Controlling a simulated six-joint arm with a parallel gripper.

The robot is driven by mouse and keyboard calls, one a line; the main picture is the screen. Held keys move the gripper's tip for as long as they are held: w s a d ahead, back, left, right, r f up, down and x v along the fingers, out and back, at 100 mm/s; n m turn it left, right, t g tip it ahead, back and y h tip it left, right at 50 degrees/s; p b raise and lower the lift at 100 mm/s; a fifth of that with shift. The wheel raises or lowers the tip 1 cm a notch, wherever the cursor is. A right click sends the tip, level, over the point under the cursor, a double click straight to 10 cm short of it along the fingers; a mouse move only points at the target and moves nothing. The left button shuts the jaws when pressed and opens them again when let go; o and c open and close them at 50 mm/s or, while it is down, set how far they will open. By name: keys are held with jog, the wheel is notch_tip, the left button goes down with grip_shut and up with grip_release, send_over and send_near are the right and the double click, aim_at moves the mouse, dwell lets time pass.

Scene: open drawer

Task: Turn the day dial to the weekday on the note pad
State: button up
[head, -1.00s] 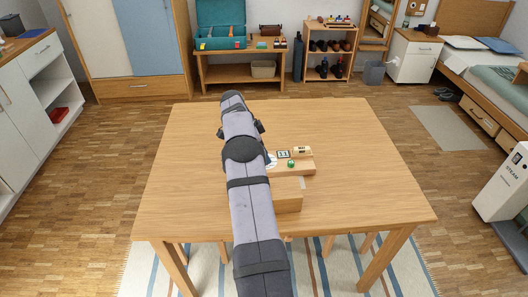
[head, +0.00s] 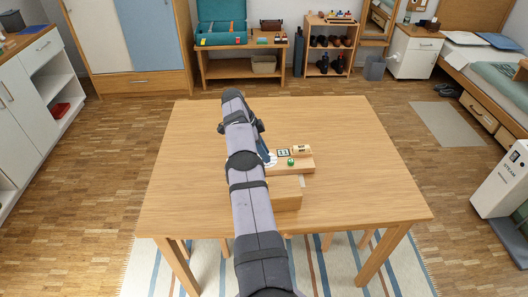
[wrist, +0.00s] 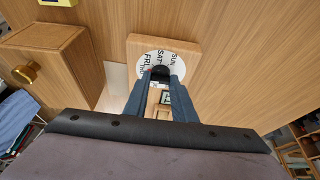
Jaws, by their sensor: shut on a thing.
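The day dial (wrist: 147,57) is a white disc with black weekday letters on a wooden base (wrist: 190,43). FRI, SAT and SUN show in the wrist view, with part of another day at the fingers. My gripper (wrist: 160,74) is shut on the dial's dark centre knob, and its fingers hide part of the disc. In the head view, my arm covers most of the dial, leaving a white edge (head: 271,160). A pale flat piece (wrist: 115,84) lies beside the base; I cannot tell if it is the note pad, and no writing on it is readable.
A wooden box (wrist: 50,50) with a brass knob (wrist: 27,72) stands close beside the dial. A small dark-framed panel (head: 283,153), a block with black lettering (head: 301,148) and a green piece (head: 291,162) sit by the dial. The table's right side (head: 365,170) is clear.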

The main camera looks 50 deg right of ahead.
jog(key=o, duration=1.1)
jog(key=shift+s, duration=0.1)
jog(key=shift+r, duration=0.1)
jog(key=shift+r, duration=0.5)
notch_tip(320, 180, up, 9)
jog(key=p, duration=0.8)
jog(key=shift+f, duration=0.1)
